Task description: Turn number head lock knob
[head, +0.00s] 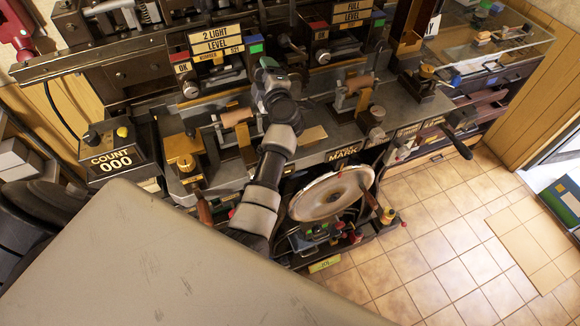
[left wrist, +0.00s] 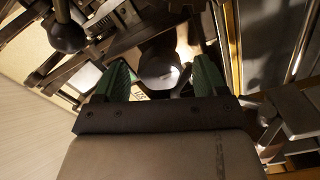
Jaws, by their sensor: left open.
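My left arm reaches up over the press bench, and its gripper (head: 268,66) is at the upper machine housing, between the "2 LIGHT LEVEL" panel (head: 217,41) and the "FULL LEVEL" panel (head: 351,12). In the left wrist view the green fingers of the gripper (left wrist: 158,84) are apart. A dark rounded knob-like part (left wrist: 158,66) with a bright lower face shows between them. I cannot tell whether the fingers touch it, or whether it is the number head lock knob. My right gripper is not in view.
A "COUNT 000" box (head: 112,164) stands at the left. Panel knobs (head: 190,90) and (head: 322,57) flank the gripper. A large pale wheel (head: 331,194) sits below the bench front.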

